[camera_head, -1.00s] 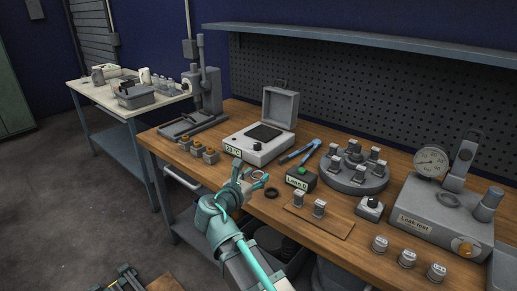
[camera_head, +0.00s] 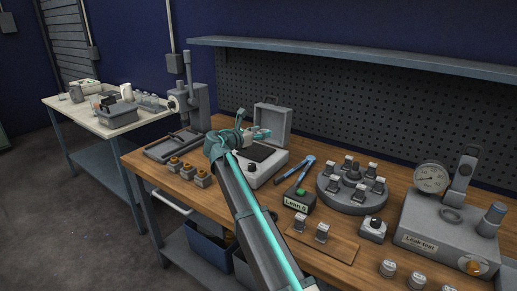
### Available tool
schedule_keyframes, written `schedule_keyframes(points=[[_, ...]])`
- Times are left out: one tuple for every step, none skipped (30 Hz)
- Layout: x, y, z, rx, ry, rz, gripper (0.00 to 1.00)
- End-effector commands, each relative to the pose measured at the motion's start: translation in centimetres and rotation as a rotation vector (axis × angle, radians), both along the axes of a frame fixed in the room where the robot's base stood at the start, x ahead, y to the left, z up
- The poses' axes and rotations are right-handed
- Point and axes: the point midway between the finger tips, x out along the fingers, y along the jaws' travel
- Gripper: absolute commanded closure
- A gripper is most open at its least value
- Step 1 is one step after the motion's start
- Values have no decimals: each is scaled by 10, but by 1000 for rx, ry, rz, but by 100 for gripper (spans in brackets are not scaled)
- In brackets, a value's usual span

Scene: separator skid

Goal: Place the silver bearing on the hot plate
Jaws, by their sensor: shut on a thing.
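The hot plate is a light grey box (camera_head: 277,166) with a dark square heating surface (camera_head: 256,151) and a raised grey lid (camera_head: 273,121) at its back. My gripper (camera_head: 262,133) is over the heating surface, in front of the lid. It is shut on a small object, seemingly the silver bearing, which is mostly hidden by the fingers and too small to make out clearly. I cannot tell whether it touches the plate. My arm crosses in front of the hot plate's left side and hides its temperature label.
Several brass-topped blocks (camera_head: 188,172) stand left of my arm. A press (camera_head: 192,105) stands at the back left.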

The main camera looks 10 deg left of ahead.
Motion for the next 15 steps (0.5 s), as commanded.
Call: schedule_keyframes(points=[[10,3,-3,-4,4,-2,88],[15,5,-5,-4,5,-2,88],[23,8,-8,-3,5,-2,88],[30,10,-10,-4,4,-2,88],[36,13,-13,-4,4,-3,88],[45,15,-17,-5,5,-3,88],[52,18,-20,-5,5,-3,88],[58,19,-23,-4,4,-3,88],[66,22,-27,-4,4,-3,88],[73,25,-30,-5,4,-3,88],[79,27,-33,-5,5,-3,88],[86,29,-40,-5,5,-2,88],[89,30,-46,-4,5,-2,88],[92,31,-51,-4,5,-2,88],[97,32,-59,-4,5,-2,88]])
